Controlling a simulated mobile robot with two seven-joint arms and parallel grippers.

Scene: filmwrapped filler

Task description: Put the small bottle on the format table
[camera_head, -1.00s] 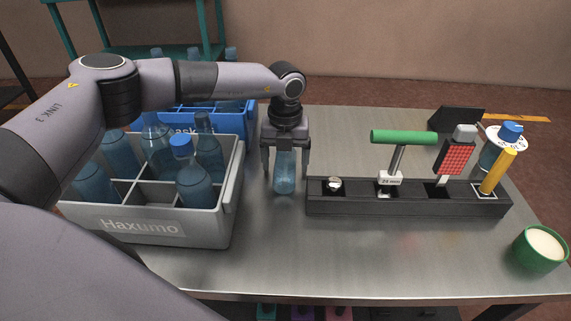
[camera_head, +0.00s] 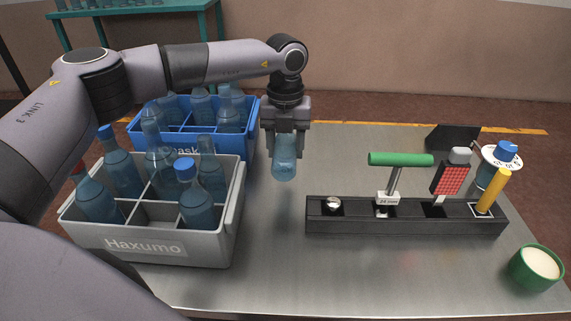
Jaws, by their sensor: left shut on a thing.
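The small bottle (camera_head: 284,168) is clear blue and hangs in my left gripper (camera_head: 286,146). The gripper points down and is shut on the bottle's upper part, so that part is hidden. The bottle's rounded base is lowest and appears to be clear of the grey metal table (camera_head: 270,262). It hangs right of the two crates and left of the black tool rack. No label shows which surface is the format table. My right gripper is not in view.
A grey crate (camera_head: 220,247) and a blue crate (camera_head: 248,148), both with bottles, stand at left. A black rack (camera_head: 345,222) with several tools is at right, with a white-ringed, blue-capped item (camera_head: 506,152) behind. A green cup (camera_head: 535,270) is front right. Bare metal lies beneath the bottle.

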